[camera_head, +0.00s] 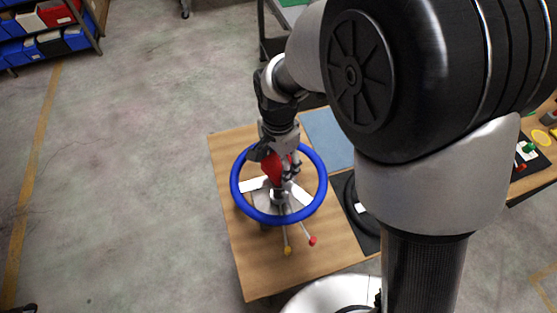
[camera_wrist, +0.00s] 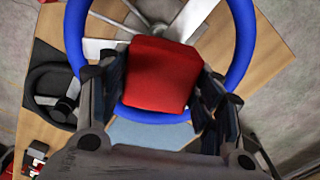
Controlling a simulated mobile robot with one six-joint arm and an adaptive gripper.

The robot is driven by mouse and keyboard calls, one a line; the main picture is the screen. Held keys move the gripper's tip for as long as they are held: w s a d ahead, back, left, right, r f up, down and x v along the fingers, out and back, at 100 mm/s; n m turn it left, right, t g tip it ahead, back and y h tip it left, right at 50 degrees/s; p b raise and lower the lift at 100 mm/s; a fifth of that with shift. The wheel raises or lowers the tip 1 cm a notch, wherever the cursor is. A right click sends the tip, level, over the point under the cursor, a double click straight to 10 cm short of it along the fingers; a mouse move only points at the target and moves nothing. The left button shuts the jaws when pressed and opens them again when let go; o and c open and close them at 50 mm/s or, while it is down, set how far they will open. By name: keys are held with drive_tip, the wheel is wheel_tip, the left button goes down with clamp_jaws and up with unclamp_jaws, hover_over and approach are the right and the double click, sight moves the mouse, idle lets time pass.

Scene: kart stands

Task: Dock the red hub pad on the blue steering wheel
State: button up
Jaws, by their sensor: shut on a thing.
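The blue steering wheel (camera_head: 236,191) stands on a wooden table, with white spokes and a grey hub inside its ring. My gripper (camera_head: 279,168) is over the upper part of the ring and is shut on the red hub pad (camera_head: 273,168). In the wrist view the red hub pad (camera_wrist: 160,75) sits between the two dark fingers of my gripper (camera_wrist: 163,85). The blue rim (camera_wrist: 241,45) curves around behind it, and the pad covers much of the wheel's middle. I cannot tell whether the pad touches the hub.
A black wheel (camera_head: 346,190) on a dark mat lies to the right. A blue-grey mat (camera_head: 328,138) lies behind. Open floor is at the left.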

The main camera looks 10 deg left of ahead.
sight(279, 163)
drive_tip(key=shift+f, duration=0.3)
drive_tip(key=o, duration=0.8)
drive_tip(key=shift+r, duration=0.15)
wheel_tip(279, 163, up, 11)
drive_tip(key=p, duration=0.8)
